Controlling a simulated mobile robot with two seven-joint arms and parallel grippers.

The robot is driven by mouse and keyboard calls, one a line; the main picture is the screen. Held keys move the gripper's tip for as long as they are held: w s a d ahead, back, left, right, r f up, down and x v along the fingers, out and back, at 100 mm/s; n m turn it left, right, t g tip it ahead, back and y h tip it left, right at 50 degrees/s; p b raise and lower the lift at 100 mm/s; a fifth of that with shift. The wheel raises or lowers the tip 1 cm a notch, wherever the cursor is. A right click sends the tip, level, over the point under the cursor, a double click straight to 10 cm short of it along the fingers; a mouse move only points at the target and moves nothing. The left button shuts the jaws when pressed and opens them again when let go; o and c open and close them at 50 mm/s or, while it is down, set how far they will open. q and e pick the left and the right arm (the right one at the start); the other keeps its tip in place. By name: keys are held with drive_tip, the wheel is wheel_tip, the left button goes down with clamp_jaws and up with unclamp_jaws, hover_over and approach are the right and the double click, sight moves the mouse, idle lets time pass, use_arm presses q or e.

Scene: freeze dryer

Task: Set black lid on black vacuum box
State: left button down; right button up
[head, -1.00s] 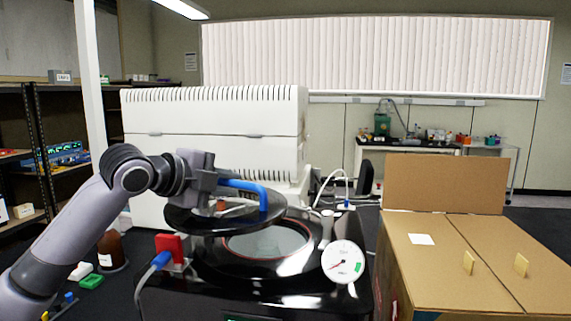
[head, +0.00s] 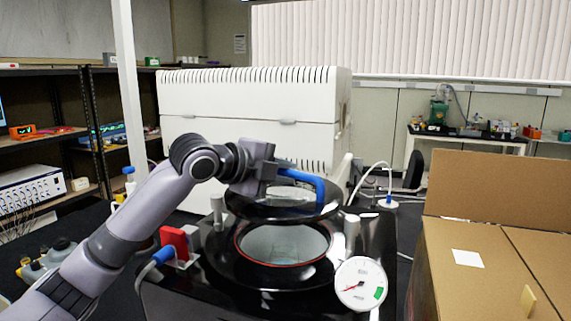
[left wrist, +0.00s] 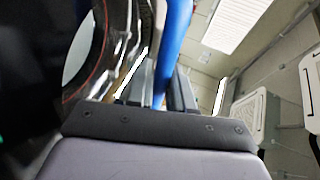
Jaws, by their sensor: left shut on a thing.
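The black lid (head: 262,210) is a round disc with a blue handle (head: 305,178) and a clear window in its middle. My left gripper (head: 275,176) is shut on the blue handle, which also shows between the fingers in the left wrist view (left wrist: 172,60). The lid hangs tilted above and behind the opening of the black vacuum box (head: 222,290). The round opening (head: 284,243) has a red-brown ring, and its light interior shows. The lid appears apart from the ring. My right gripper is not in view.
A pressure gauge (head: 360,285) stands at the box's front right. A red switch block (head: 176,243) and short grey posts stand around the opening. A large white machine (head: 250,105) is behind, and a cardboard box (head: 470,285) is at the right.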

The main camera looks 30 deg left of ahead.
sight(284, 196)
use_arm(q)
drive_tip(key=shift+f, duration=0.8)
drive_tip(key=shift+f+b, duration=0.5)
drive_tip(key=shift+f, duration=0.45)
drive_tip(key=shift+f+b, duration=0.65)
drive_tip(key=shift+f, duration=0.15)
drive_tip(key=shift+f+b, duration=0.5)
drive_tip(key=shift+f, duration=0.5)
drive_tip(key=shift+p, duration=0.35)
drive_tip(key=shift+f, duration=0.7)
